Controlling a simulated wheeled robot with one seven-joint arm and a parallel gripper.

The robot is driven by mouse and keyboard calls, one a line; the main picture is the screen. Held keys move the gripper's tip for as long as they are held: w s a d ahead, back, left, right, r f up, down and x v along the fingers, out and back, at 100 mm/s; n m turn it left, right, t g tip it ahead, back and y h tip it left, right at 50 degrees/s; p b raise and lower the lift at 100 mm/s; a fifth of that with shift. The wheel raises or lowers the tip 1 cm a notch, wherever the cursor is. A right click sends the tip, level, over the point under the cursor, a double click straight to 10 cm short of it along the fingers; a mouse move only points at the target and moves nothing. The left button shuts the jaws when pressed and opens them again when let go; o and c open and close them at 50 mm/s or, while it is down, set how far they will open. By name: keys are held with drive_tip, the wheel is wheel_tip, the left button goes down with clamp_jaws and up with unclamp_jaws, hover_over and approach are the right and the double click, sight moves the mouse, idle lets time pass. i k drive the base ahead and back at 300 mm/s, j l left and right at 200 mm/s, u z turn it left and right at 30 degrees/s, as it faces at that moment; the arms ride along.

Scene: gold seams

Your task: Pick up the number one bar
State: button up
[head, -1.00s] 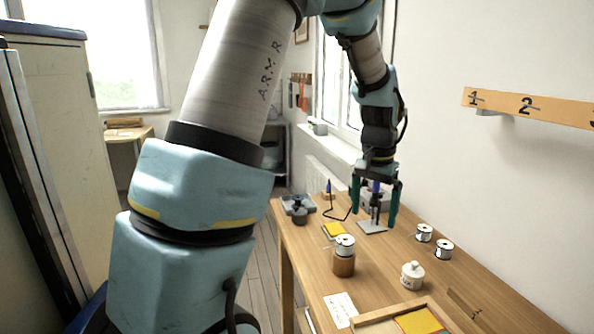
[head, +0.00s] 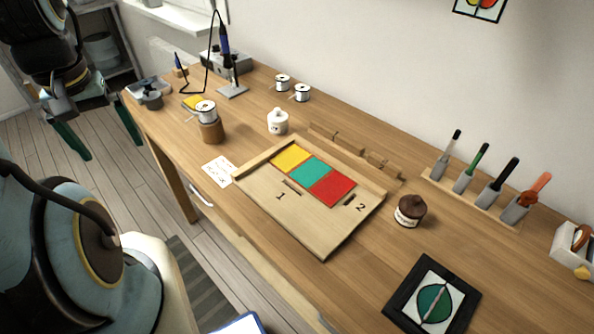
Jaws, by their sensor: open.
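A wooden tray (head: 318,243) lies on the bench with yellow, green and red glass panels along its back. Its front face carries a printed 1 (head: 280,196) and 2 (head: 361,208), with a small slim dark piece (head: 291,187) by the 1 and another (head: 350,199) by the 2. I cannot tell whether these are bars or slots. A wooden strip (head: 335,137) and a second one (head: 383,166) lie behind the tray; no number is legible on them. My gripper (head: 100,132) is open and empty at the upper left, off the bench's left end and far from the tray.
A spool on a wooden stand (head: 209,122), a white lidded jar (head: 278,122) and a soldering stand (head: 232,88) occupy the bench's far part. A brown-topped jar (head: 409,211), a tool rack (head: 470,197) and a dark-framed panel (head: 431,302) stand right. Bench is clear below the tray's right side.

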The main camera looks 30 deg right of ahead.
sight(356, 148)
drive_tip(key=i+j+z, duration=0.15)
drive_tip(key=z, duration=0.2)
drive_tip(key=i+j+z, duration=0.55)
drive_tip(key=z, duration=0.2)
